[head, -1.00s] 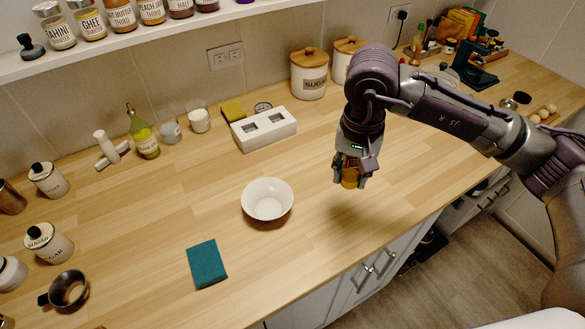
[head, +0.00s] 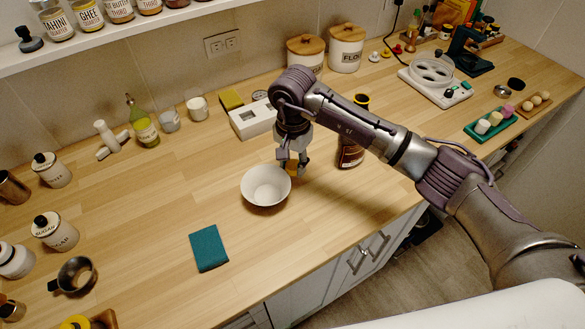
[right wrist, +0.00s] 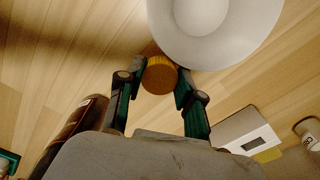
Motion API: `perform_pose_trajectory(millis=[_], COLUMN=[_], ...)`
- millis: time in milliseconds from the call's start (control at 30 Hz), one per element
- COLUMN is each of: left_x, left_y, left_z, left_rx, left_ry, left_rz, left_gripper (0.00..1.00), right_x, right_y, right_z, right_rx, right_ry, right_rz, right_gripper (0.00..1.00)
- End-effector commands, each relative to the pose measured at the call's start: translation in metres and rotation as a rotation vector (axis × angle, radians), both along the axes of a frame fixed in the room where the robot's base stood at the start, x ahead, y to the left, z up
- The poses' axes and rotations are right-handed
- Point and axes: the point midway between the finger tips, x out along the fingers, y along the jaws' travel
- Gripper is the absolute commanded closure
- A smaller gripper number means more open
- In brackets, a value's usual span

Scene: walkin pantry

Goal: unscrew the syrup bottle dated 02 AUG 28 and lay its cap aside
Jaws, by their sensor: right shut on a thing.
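My right gripper (head: 292,168) is shut on a small amber-yellow cap (right wrist: 160,78), low over the counter just right of the white bowl's rim. In the right wrist view the cap sits between both fingertips (right wrist: 157,86), close to the bowl. I cannot tell whether the cap touches the counter. A dark brown bottle (head: 351,154) stands upright to the right of the gripper. My right arm crosses in front of its middle, and its date cannot be read. The bottle also shows at the left in the right wrist view (right wrist: 72,130). My left gripper is out of view.
The white bowl (head: 266,186) is right beside the gripper. A teal cloth (head: 209,249) lies in front. A green tray (head: 493,124) is at the right. Bare wood lies left of the bowl.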

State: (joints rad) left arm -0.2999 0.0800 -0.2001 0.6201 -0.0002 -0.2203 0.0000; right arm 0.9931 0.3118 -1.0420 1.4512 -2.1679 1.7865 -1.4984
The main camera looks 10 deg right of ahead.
Motion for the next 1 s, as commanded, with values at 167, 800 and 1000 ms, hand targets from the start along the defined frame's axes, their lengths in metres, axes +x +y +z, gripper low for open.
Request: perform_pose_trajectory(millis=[167, 800, 1000], left_x=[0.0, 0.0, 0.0], left_y=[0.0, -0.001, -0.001], left_z=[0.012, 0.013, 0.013], left_rx=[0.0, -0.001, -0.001], left_ry=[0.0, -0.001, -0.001], left_rz=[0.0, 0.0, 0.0], left_gripper=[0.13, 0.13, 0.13], right_x=[-0.001, 0.001, 0.001], right_y=[0.002, 0.001, 0.001], right_z=[-0.019, -0.044, -0.044], right_rx=[0.0, 0.0, 0.0], right_ry=[0.006, 0.0, 0.0], right_rz=[0.0, 0.001, 0.001], right_gripper=[1.0, 0.56, 0.39])
